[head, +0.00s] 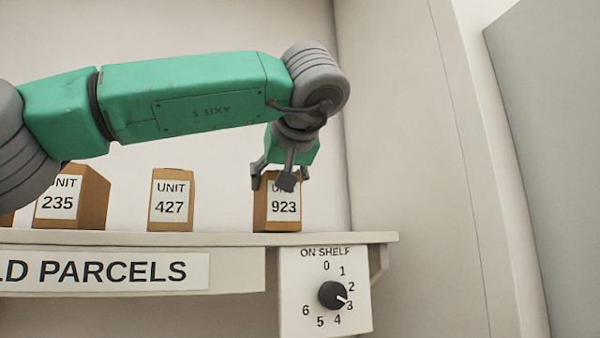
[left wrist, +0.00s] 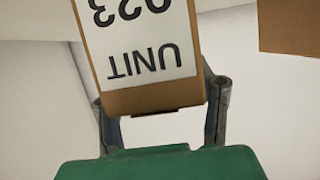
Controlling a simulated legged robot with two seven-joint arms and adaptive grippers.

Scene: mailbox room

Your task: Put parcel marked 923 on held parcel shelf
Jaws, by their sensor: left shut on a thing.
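The parcel marked 923 (head: 284,213) is a brown box with a white label, upright at the right end of the held parcel shelf (head: 220,239). Its base appears to meet the shelf top. My left gripper (head: 280,182) comes down from above and is shut on its upper part, its fingers covering some of the label's top line. In the left wrist view the parcel's label (left wrist: 140,45) shows upside down between the fingers, reading UNIT and 923. My right gripper is not in view.
Parcels marked 427 (head: 171,205) and 235 (head: 75,200) stand to the left on the shelf, with a gap between 427 and 923. An ON SHELF dial (head: 333,295) below the shelf points near 3. A wall rises at the right.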

